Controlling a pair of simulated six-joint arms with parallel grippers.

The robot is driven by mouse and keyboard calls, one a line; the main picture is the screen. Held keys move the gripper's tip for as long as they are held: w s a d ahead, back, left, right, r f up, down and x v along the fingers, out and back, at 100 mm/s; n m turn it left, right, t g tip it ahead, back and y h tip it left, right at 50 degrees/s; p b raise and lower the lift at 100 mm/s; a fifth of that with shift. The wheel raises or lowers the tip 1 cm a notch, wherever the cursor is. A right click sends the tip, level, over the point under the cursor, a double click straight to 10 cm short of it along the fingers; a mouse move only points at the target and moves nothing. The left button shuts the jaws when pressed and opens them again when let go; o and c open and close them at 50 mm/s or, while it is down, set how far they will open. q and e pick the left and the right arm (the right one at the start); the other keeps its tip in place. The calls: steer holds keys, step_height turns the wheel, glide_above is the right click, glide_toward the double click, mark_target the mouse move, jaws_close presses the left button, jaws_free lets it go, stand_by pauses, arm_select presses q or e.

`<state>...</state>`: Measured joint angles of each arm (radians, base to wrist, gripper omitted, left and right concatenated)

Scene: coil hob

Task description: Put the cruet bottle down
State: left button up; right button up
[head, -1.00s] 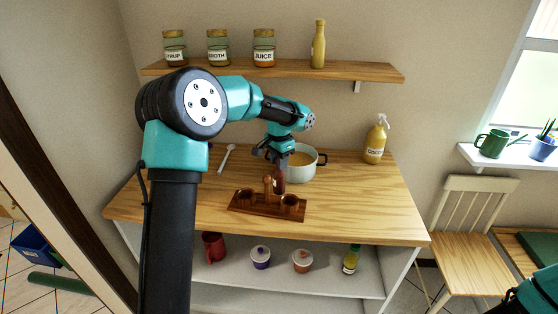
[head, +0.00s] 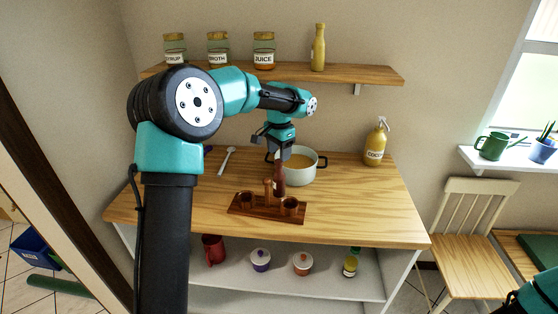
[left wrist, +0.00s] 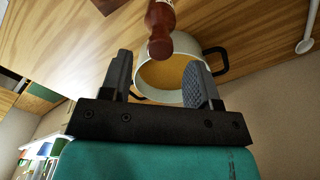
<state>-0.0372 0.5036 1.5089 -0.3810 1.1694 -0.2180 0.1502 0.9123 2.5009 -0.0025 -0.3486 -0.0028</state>
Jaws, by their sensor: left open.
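The cruet bottle (head: 279,180) is dark reddish brown and stands upright at the back of the wooden cruet stand (head: 240,210); its base is partly hidden by the stand's parts, so I cannot tell exactly what it rests on. My left gripper (head: 281,153) is open above the bottle's top. In the left wrist view the bottle's neck and top (left wrist: 160,28) lie beyond the open fingers (left wrist: 160,82), apart from them.
A white pot (head: 302,172) with yellowish contents stands just behind the bottle. A white spoon (head: 226,160) lies on the left. A yellow spray bottle (head: 375,145) stands at the right. A shelf (head: 350,73) with jars runs above. The counter's right front is clear.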

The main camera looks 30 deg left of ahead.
arm_select(q)
step_height(320, 180, up, 7)
stand_by(0.3)
steer(key=shift+o, duration=0.3)
steer(key=shift+r, duration=0.1)
steer(key=o, duration=0.3)
steer(key=shift+o, duration=0.2)
